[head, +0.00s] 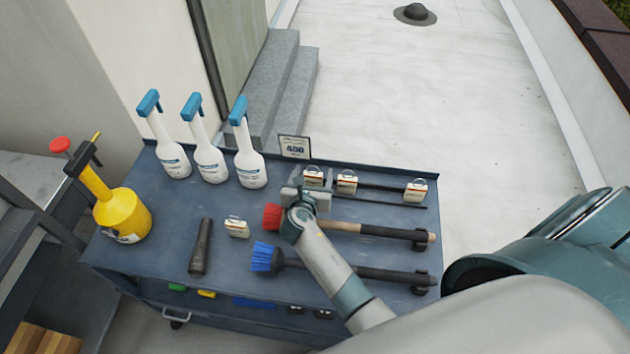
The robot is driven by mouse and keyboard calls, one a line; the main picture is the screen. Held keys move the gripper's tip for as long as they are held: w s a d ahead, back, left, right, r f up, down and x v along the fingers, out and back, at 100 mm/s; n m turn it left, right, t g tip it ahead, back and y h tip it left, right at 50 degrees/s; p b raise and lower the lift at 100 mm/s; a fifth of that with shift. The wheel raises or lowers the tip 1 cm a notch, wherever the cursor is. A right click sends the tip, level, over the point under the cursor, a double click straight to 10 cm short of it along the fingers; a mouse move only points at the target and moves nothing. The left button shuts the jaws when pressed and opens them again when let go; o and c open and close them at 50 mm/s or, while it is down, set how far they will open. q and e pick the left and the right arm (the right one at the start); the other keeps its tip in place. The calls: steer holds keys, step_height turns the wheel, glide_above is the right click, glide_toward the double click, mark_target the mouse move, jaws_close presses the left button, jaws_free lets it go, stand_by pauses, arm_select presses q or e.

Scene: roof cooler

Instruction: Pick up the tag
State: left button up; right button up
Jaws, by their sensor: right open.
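Several small white tags with orange markings and a metal loop on top are on the blue cart top. One tag (237,228) lies near the middle, beside the black flashlight. Another tag (314,177) is at the back, right by my right gripper. A third tag (347,183) is just to its right, and one more tag (415,191) is at the far right. My right gripper (303,190) is open above the cart, over the red brush head's upper edge. Its fingertips are partly hidden by its own body, and I cannot tell whether it touches the nearest tag. My left gripper is not in view.
The cart top (180,211) holds three white spray bottles (206,155), a yellow pump sprayer (123,215), a black flashlight (201,246), a red brush (271,217), a blue brush (267,258) and a small sign (294,147). Grey steps (275,85) stand behind.

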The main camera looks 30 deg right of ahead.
steer(key=shift+s+a, duration=0.1)
steer(key=c, duration=1.1)
steer(key=shift+c, duration=0.2)
steer(key=shift+r, duration=0.55)
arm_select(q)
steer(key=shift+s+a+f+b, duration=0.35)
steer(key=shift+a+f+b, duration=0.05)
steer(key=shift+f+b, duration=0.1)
arm_select(e)
step_height(320, 180, up, 9)
